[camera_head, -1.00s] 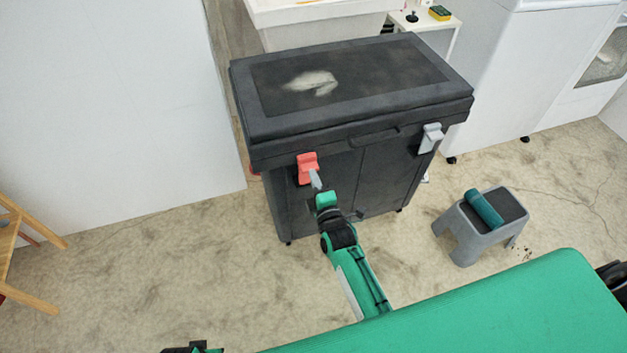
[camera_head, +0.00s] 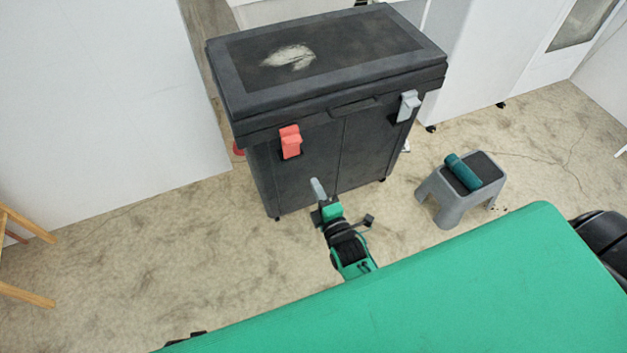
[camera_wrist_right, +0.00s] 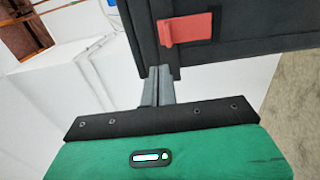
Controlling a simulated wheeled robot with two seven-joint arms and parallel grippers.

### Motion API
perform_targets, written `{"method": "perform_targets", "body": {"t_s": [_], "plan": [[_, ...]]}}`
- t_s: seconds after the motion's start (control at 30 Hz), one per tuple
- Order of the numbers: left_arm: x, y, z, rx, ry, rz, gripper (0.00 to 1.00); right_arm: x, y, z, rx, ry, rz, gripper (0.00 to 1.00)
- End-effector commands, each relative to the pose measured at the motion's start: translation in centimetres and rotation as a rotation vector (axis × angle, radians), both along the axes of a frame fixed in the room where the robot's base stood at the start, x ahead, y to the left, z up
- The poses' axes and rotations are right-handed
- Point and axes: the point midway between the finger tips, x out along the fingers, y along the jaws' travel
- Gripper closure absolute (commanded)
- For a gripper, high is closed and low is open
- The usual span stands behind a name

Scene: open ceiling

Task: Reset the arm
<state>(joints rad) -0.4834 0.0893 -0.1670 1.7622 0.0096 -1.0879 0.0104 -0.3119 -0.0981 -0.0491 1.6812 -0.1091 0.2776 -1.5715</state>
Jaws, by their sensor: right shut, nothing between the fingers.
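My right arm (camera_head: 345,245) is green and black and reaches forward from my green body. Its gripper (camera_head: 317,188) is shut and empty, in front of the lower front of the black cooler box (camera_head: 345,165), apart from the red latch (camera_head: 290,142). In the right wrist view the shut grey fingers (camera_wrist_right: 158,86) point toward the dark box front (camera_wrist_right: 255,45), with the red latch (camera_wrist_right: 186,29) above and to the right of them. My left gripper does not show clearly; only a dark bit of my own body appears at the bottom edge of the head view.
The box has a grey latch (camera_head: 408,105) at its right. A grey step stool (camera_head: 447,195) with a teal roll (camera_head: 462,172) on it stands to the right. Wooden legs (camera_head: 25,225) show at the far left. Bare floor lies left of my arm.

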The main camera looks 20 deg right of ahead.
Motion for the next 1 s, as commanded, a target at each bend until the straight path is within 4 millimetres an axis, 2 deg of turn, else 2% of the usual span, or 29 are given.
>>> {"method": "perform_targets", "body": {"t_s": [0.57, 0.67, 0.77, 0.87, 1.0], "plan": [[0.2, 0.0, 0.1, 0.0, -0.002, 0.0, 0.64, -0.1, 0.0, -0.1, 0.001, 0.002, 0.0, 1.0], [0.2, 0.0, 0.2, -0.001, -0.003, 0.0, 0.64, -0.3, 0.0, -0.7, 0.032, 0.035, 0.006, 1.0], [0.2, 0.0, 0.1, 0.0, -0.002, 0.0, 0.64, -0.9, 0.0, -2.8, 0.13, 0.139, 0.015, 1.0], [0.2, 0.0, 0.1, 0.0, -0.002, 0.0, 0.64, -2.2, -0.1, -6.0, 0.293, 0.309, 0.008, 1.0], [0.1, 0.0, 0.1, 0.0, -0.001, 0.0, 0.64, -5.4, -0.3, -11.0, 0.554, 0.583, -0.07, 1.0]]}}
